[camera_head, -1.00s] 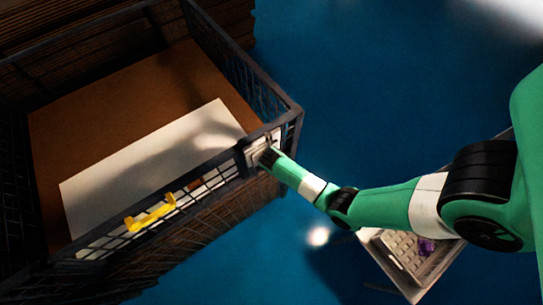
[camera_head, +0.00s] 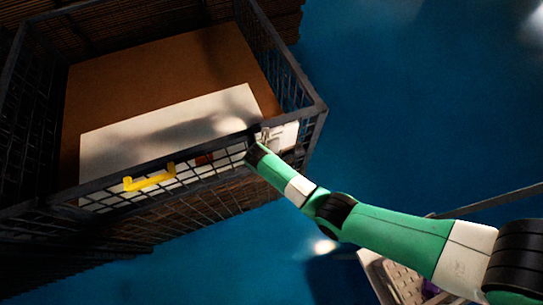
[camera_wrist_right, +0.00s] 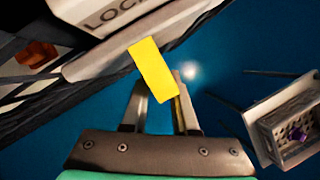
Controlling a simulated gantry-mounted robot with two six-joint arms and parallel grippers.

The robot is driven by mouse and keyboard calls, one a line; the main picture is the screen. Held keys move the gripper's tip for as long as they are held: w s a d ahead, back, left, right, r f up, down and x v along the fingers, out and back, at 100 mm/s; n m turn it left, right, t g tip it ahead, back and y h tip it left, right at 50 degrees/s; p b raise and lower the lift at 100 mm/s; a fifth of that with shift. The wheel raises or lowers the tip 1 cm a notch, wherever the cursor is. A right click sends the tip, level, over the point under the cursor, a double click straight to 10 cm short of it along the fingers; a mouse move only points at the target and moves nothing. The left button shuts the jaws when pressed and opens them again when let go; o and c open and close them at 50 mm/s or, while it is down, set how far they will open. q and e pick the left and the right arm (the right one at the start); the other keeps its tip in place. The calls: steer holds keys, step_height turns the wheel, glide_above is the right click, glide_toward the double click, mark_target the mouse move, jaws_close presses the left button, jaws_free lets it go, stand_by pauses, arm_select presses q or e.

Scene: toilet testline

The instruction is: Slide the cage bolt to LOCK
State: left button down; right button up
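The dark wire cage (camera_head: 318,110) stands at left in the head view. A pale latch plate (camera_head: 283,136) sits at its near right corner. The wrist view shows this plate (camera_wrist_right: 97,14) with the letters "LOC" at its top edge. A yellow tab (camera_wrist_right: 153,70) stands out below the plate; I take it as the bolt's handle. My right gripper (camera_wrist_right: 160,90) has its two fingers apart, with the tab's lower end in front of and between them. A gap shows by the left finger; contact at the right finger is unclear. My left gripper is not in view.
A yellow handle (camera_head: 149,178) is on the cage's front wall. A white panel (camera_head: 165,130) lies inside on a brown base. A pale crate (camera_head: 392,280) with a purple item is at lower right, partly behind my arm. Blue floor is open right of the cage.

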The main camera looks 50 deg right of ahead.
steer(key=o, duration=0.3)
steer(key=shift+a, duration=0.15)
steer(key=shift+o, duration=0.2)
steer(key=shift+r, duration=0.35)
steer(key=p+v, duration=0.2)
steer(key=v, duration=0.9)
steer(key=shift+a, duration=0.1)
